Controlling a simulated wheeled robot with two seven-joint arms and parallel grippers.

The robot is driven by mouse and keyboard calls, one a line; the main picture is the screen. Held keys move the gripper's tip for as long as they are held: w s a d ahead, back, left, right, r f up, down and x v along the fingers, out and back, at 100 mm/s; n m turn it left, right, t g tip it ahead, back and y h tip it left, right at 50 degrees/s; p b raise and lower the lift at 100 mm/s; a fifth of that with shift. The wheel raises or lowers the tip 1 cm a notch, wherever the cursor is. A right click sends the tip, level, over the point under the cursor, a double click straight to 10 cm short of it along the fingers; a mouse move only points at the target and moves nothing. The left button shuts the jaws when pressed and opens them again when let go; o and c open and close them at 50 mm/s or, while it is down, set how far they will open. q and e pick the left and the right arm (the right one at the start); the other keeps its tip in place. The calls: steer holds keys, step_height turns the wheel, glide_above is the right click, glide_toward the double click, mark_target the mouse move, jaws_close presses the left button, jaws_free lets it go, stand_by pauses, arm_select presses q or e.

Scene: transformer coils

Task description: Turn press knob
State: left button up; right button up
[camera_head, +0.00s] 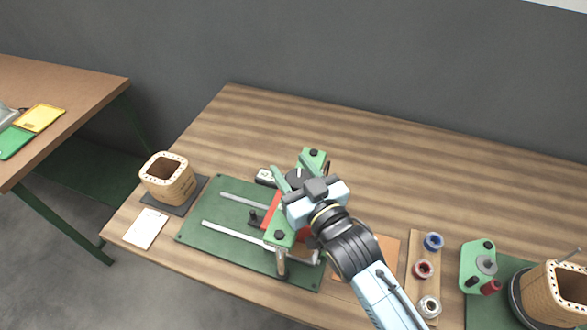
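The press is a green and red fixture (281,231) on a dark green base plate with two pale rails (232,256), near the middle of the table. A dark round knob (294,178) shows at its top, partly covered by my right gripper. My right gripper (291,180) reaches over the press from the lower right, with its green fingers at the knob. The fingers look spread, but whether they touch the knob is hidden. My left gripper is not in view.
A wooden coil form (168,178) stands on a dark mat at the left, with a white card (146,228) before it. Several spools (423,268) lie on a wooden strip at the right. A green fixture (478,266) and another coil form (556,294) stand farther right. The table's back is clear.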

steer(key=c, duration=0.5)
stand_by(0.8)
steer(key=o, duration=1)
steer(key=v, duration=1.3)
steer(key=shift+s+d+b, duration=0.15)
steer(key=shift+b, duration=0.3)
